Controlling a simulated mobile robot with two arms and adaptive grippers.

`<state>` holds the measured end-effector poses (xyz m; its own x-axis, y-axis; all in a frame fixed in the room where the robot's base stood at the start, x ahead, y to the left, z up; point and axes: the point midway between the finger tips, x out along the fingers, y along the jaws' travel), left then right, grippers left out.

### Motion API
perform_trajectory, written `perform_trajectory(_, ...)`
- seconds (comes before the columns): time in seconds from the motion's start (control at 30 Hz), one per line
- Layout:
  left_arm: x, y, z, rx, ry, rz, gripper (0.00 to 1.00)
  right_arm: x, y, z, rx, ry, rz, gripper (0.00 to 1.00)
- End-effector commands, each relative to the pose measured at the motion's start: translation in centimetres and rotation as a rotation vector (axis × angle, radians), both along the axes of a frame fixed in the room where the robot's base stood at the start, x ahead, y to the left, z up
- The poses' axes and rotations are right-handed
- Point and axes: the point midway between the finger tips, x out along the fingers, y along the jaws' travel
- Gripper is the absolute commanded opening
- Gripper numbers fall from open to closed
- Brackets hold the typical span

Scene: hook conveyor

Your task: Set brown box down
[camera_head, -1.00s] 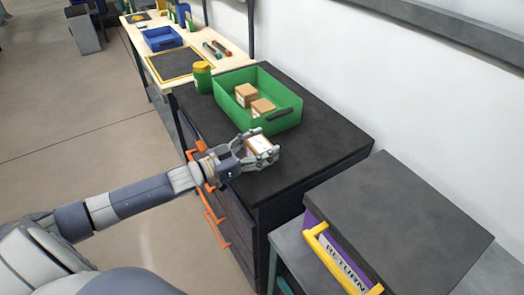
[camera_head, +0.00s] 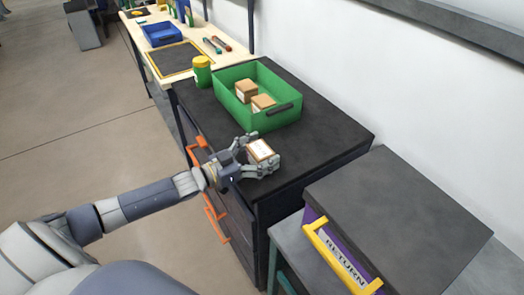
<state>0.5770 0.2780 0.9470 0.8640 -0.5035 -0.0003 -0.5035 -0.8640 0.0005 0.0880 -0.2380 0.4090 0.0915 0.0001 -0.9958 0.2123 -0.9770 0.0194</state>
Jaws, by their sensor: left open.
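A small brown box (camera_head: 261,151) with a white label on top sits at the front of the dark cabinet top (camera_head: 325,143), before the green bin. My left gripper (camera_head: 257,155) is around the box with its fingers spread open, one on the far side and one on the near side. Whether a finger still touches the box is too small to tell. My right gripper is not in view.
The green bin (camera_head: 282,118) holds two brown boxes (camera_head: 245,90). A green jar with a yellow lid (camera_head: 202,73) stands left of it. A purple RETURN box (camera_head: 345,250) with a yellow handle (camera_head: 318,241) is at lower right. Orange drawer handles (camera_head: 213,222) stick out below my gripper.

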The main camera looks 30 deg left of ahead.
Motion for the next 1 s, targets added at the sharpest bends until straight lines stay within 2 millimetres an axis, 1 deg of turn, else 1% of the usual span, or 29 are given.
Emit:
perform_trajectory(0.17,0.0,0.0,0.4,0.0,0.0,0.0,0.82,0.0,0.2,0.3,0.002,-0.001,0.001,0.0)
perform_trajectory(0.27,-0.6,0.4,0.1,0.001,0.003,0.0,0.82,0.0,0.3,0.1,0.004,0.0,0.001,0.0)
perform_trajectory(0.8,-7.1,4.1,0.1,0.002,0.003,0.0,0.82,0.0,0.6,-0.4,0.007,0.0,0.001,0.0)
perform_trajectory(1.0,-9.0,5.3,0.1,0.0,0.004,0.001,0.82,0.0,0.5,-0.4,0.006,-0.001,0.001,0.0)
